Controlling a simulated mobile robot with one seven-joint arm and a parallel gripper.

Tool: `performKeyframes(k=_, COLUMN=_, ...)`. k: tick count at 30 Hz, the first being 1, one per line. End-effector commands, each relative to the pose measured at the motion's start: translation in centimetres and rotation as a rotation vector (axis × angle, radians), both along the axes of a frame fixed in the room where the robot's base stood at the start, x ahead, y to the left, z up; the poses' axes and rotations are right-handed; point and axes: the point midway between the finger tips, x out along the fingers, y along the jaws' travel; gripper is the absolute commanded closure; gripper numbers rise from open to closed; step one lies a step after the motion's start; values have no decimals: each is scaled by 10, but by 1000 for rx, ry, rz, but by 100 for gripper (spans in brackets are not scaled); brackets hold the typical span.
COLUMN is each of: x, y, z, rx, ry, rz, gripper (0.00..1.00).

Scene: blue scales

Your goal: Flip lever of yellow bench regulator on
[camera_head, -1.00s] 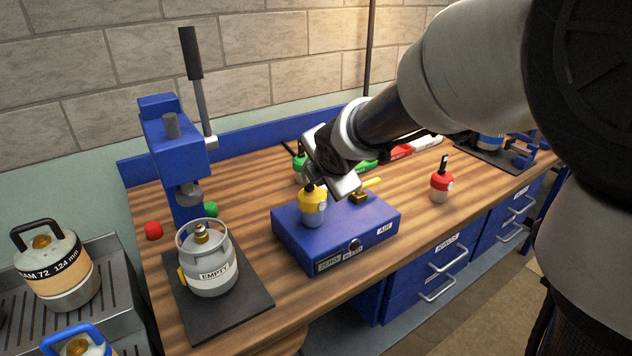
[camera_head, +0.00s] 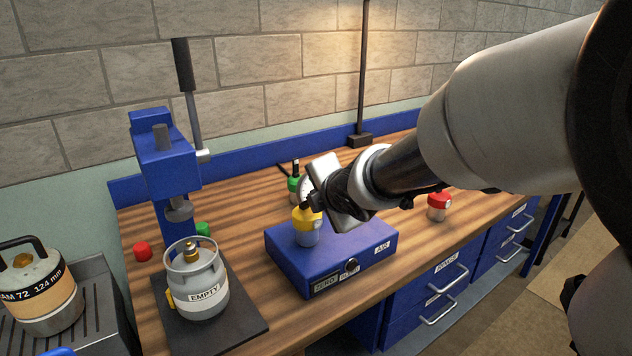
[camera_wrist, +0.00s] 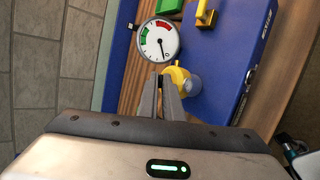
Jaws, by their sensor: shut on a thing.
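The yellow-topped regulator (camera_head: 307,228), with a grey lower body, stands upright on the blue box (camera_head: 290,272). It also shows in the wrist view (camera_wrist: 181,78), just right of my fingertips. My gripper (camera_head: 314,200) is at its top, with the fingers close together in the wrist view (camera_wrist: 163,76). They are shut on what appears to be its lever, which the fingers mostly hide. A round white gauge (camera_wrist: 158,41) with green and red bands lies beyond the fingertips.
A yellow handle (camera_wrist: 205,15) sits on the blue box. A green-topped regulator (camera_head: 294,188) stands behind and a red-topped one (camera_head: 438,207) to the right. A blue press (camera_head: 165,165) and grey EMPTY canister (camera_head: 195,280) stand left.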

Motion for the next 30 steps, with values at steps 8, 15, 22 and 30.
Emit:
performKeyframes(k=8, x=-2, y=-3, z=-10, rx=49, ry=-52, rz=-2, gripper=100)
performKeyframes(k=15, x=-5, y=-6, z=-20, rx=127, ry=-133, rz=-1, gripper=100)
performKeyframes(k=22, x=-7, y=-8, z=-24, rx=203, ry=-213, rz=-1, gripper=100)
performKeyframes(k=30, x=-8, y=-8, z=-24, rx=248, ry=-256, rz=-1, gripper=100)
